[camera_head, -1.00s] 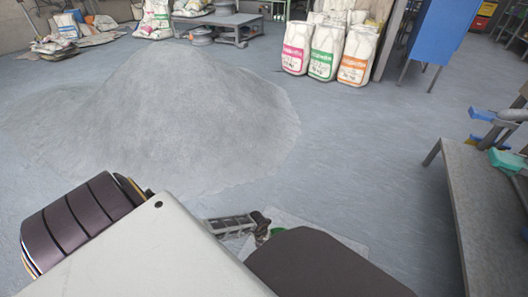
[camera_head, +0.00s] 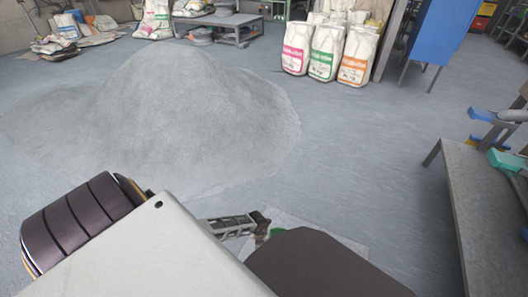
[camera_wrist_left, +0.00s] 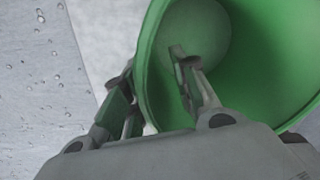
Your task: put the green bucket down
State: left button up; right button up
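The green bucket (camera_wrist_left: 255,65) fills the upper right of the left wrist view, and I look into its mouth. Its inside looks empty where I can see it. My left gripper (camera_wrist_left: 152,65) straddles the bucket's wall, with one finger outside the rim and the other inside. The fingers stand apart, with a gap between the inner finger and the wall. In the head view, only a sliver of the bucket (camera_head: 279,231) shows beside my left gripper (camera_head: 262,225); my own body hides the remainder. My right gripper is not in view.
A pale sheet (camera_head: 340,241) lies on the floor around the bucket. A large grey powder heap (camera_head: 190,115) lies ahead. Printed sacks (camera_head: 326,52) stand at the back. A grey bench (camera_head: 480,215) stands at the right. The floor between heap and bench is clear.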

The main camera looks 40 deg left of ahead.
pick_arm(q)
jog(key=shift+r+p, duration=0.35)
jog(key=shift+r, duration=0.25)
jog(key=shift+s+a+r+p, duration=0.1)
jog(key=shift+a+r+p, duration=0.1)
jog(key=shift+r+p, duration=0.6)
notch_tip(320, 180, up, 2)
jog(key=shift+s+a+r+p, duration=0.1)
jog(key=shift+a+r+p, duration=0.1)
jog(key=shift+p, duration=0.2)
notch_tip(320, 180, up, 6)
jog(key=p, duration=0.3)
jog(key=shift+s+a+r, duration=0.15)
jog(key=shift+s+a, duration=0.1)
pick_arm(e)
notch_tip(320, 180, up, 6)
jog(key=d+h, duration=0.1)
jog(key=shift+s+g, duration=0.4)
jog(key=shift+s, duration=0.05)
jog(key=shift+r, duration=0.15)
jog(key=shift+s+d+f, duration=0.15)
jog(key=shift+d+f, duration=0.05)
pick_arm(q)
jog(key=shift+d, duration=0.1)
